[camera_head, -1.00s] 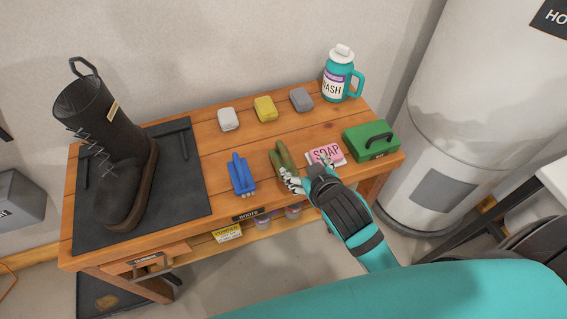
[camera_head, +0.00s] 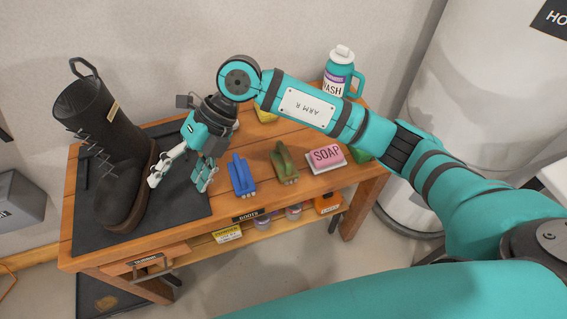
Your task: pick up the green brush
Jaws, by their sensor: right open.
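The green brush (camera_head: 284,163) lies on the wooden bench, between a blue brush (camera_head: 241,175) and the pink soap (camera_head: 326,157) on its dish. My right gripper (camera_head: 182,178) is open and empty. It is left of both brushes, over the black mat's right part and beside the boot, apart from the green brush. My right arm crosses above the back of the bench and hides part of what is there. My left gripper is not in view.
A black boot (camera_head: 115,160) stands on the dark mat (camera_head: 179,216) at the left. A teal wash bottle (camera_head: 339,73) stands at the back right. My arm mostly covers a yellow block (camera_head: 266,116) and a green box (camera_head: 362,153). A lower shelf holds small containers.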

